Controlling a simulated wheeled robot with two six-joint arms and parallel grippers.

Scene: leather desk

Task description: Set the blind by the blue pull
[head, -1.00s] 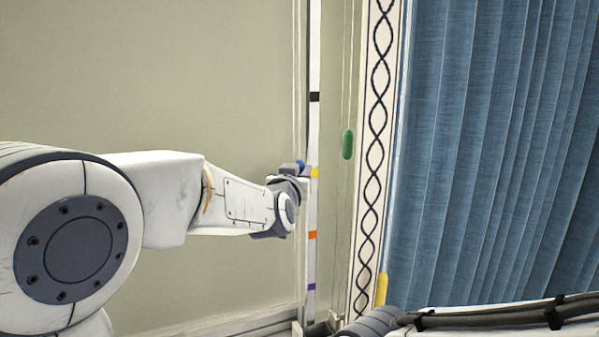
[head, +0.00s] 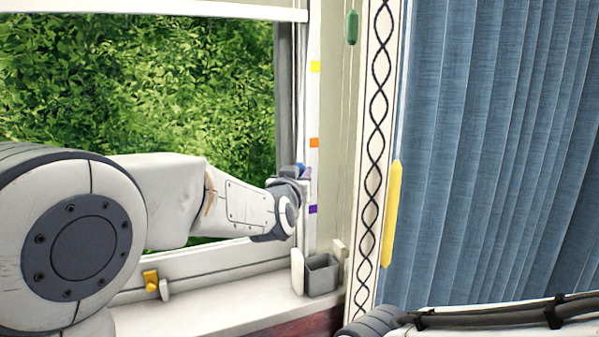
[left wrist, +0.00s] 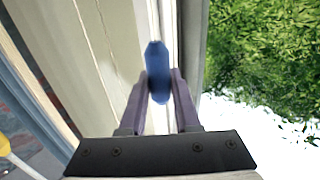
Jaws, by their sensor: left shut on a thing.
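The blue pull (head: 300,168) hangs at the right side of the window, and it shows upright in the left wrist view (left wrist: 157,62). My left gripper (head: 304,172) is shut on it, with a finger on each side in the left wrist view (left wrist: 160,80). The pull is level with the stretch between the orange mark (head: 314,143) and the purple mark (head: 313,209) on the white strip. The blind's bottom rail (head: 150,10) crosses the top of the head view, with open window below it. My right gripper is out of view.
A green pull (head: 352,27) hangs right of the strip, and a yellow pull (head: 391,214) hangs by the blue curtain (head: 480,150). A yellow mark (head: 315,66) is higher on the strip. A grey box (head: 321,275) and a yellow latch (head: 151,281) are near the sill.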

